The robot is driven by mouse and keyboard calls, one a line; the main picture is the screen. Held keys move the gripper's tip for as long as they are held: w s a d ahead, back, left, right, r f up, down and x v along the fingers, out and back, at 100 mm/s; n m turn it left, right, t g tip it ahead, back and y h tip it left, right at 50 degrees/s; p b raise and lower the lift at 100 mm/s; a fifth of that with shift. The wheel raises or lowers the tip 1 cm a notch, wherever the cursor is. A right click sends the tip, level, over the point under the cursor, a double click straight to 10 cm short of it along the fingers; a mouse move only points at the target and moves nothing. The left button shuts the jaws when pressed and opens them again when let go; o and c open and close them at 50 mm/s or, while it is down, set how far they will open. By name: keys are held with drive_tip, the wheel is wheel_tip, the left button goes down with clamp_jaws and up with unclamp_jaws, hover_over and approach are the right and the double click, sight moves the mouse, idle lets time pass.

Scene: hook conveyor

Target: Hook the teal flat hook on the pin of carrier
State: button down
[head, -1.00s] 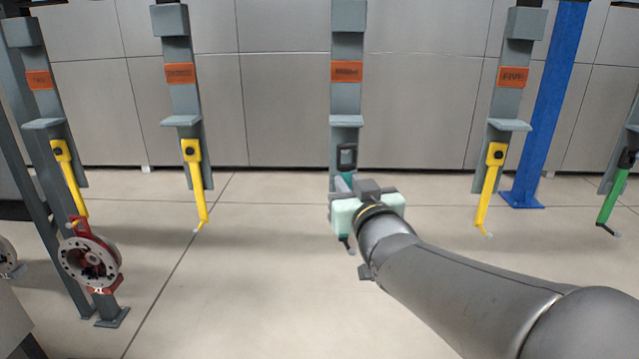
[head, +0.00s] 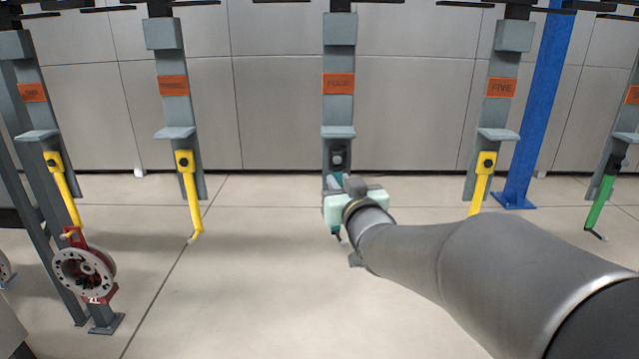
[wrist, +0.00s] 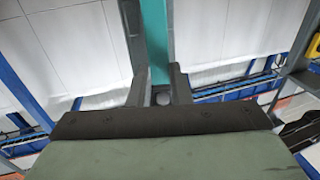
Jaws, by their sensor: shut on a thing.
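The teal flat hook (wrist: 153,42) runs up between the two fingers of my gripper (wrist: 159,88) in the wrist view. In the head view, a small teal part of the hook (head: 338,179) shows above my pale gripper body, and its dark bent tip shows below. My gripper (head: 338,188) is shut on the hook, in front of the middle carrier (head: 338,108). A dark head with a round light spot (head: 338,158) shows just under that carrier's shelf. I cannot tell whether the hook's eye is around the pin or only in front of it.
Neighbouring carriers hold yellow hooks, at left (head: 187,180) and right (head: 482,182). A green hook (head: 602,197) hangs at far right. A red and grey wheel part (head: 85,272) hangs at left. A blue post (head: 543,100) stands behind. Floor below is clear.

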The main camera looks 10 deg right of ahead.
drive_tip(key=shift+w+d, duration=0.1)
drive_tip(key=shift+w, duration=0.5)
drive_tip(key=shift+w+f+b, duration=0.5)
drive_tip(key=shift+f+b, duration=0.15)
drive_tip(key=shift+b, duration=0.45)
drive_tip(key=shift+d, duration=0.1)
drive_tip(key=c, duration=1.3)
unclamp_jaws()
drive_tip(key=shift+o, duration=0.2)
drive_tip(key=shift+s, duration=0.1)
